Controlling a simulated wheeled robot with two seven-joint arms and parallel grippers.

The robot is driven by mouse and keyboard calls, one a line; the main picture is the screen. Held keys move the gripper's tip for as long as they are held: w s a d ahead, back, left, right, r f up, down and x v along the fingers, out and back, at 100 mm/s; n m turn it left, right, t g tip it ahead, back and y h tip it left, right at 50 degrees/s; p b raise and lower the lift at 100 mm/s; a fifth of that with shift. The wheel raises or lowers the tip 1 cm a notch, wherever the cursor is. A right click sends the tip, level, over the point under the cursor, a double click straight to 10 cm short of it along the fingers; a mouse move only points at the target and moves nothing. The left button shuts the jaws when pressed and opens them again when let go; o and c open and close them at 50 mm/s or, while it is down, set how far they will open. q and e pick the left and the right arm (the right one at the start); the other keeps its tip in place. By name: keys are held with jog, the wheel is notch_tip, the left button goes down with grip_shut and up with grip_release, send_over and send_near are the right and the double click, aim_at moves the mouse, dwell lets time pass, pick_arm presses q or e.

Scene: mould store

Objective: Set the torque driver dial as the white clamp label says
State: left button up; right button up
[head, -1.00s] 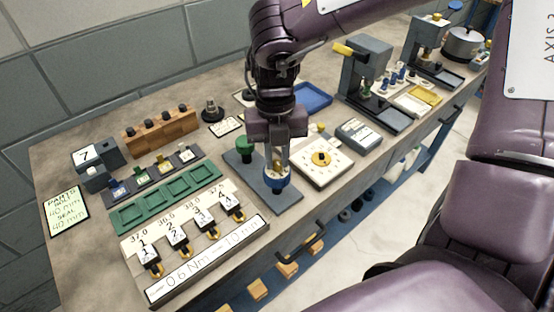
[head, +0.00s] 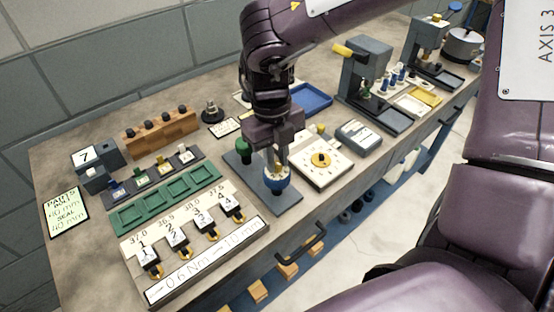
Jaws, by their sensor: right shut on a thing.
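My right gripper (head: 276,164) points down over the front of a grey plate (head: 287,202). It is shut on the top of the torque driver (head: 277,184), which has a white ring above a blue base. The fingers hide part of the ring, and its marks are too small to read. A long white label (head: 207,260) on the front of the clamp stand reads about "0.6 Nm" and "10 mm". My left gripper is not in view.
A green knob (head: 243,145) stands on the same plate. A white board with a yellow dial (head: 321,160) is close to its right. Green trays (head: 165,197) and several numbered clamps (head: 178,237) are to the left. A blue tray (head: 311,98) lies behind.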

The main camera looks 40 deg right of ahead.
jog(key=n, duration=0.3)
jog(key=shift+n, duration=0.6)
jog(key=o, duration=1.3)
jog(key=shift+h, duration=0.3)
jog(key=shift+o, duration=0.2)
jog(key=shift+r, duration=0.1)
jog(key=shift+r+p, duration=2.95)
jog(key=shift+r, duration=1)
jog(key=shift+f, duration=0.1)
